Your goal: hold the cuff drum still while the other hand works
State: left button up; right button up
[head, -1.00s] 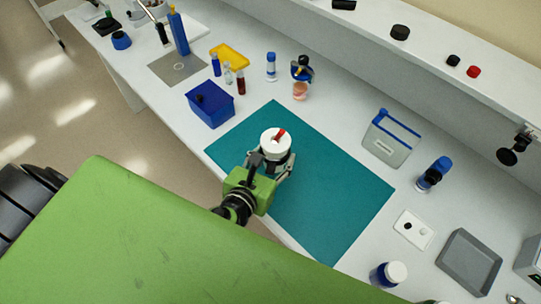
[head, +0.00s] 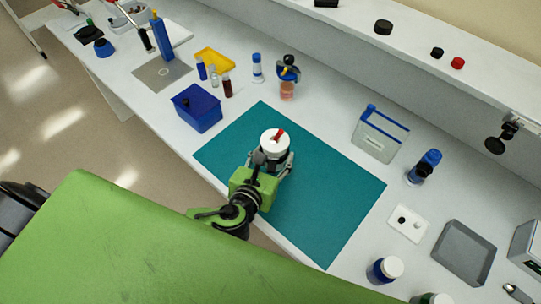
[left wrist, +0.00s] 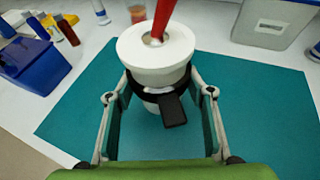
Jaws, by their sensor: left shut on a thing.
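The cuff drum (head: 275,141) is a white cylinder with a dark band and a red piece on top. It stands upright on the teal mat (head: 335,190). My left gripper (head: 270,160) is at its near side, its fingers shut around the drum. In the left wrist view the drum (left wrist: 155,55) sits between the fingers of the gripper (left wrist: 160,88), with a black tab at its front. A red piece rises from the hole in its white top. The drum's lower part is partly hidden by the tab and band. My right gripper is not in view.
A blue box (head: 197,108) stands at the mat's left corner. A grey bin with a blue handle (head: 378,138), a white plate (head: 408,223) and a grey tray (head: 464,252) lie to the right. Several bottles stand behind the mat. The mat around the drum is clear.

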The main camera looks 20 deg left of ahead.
aim_at(282, 155)
pick_arm(q)
jog(key=shift+w+d+f+b, duration=0.3)
jog(key=shift+w+f, duration=0.45)
jog(key=shift+w, duration=0.05)
jog(key=shift+w+d+f+b, duration=0.3)
jog(key=shift+w+f, duration=0.45)
jog(key=shift+w, duration=0.05)
jog(key=shift+w+d+f, duration=0.15)
jog(key=shift+w+f, duration=0.35)
jog(key=shift+f, duration=0.05)
dwell(1.6)
jog(key=o, duration=1.3)
jog(key=shift+c, duration=0.2)
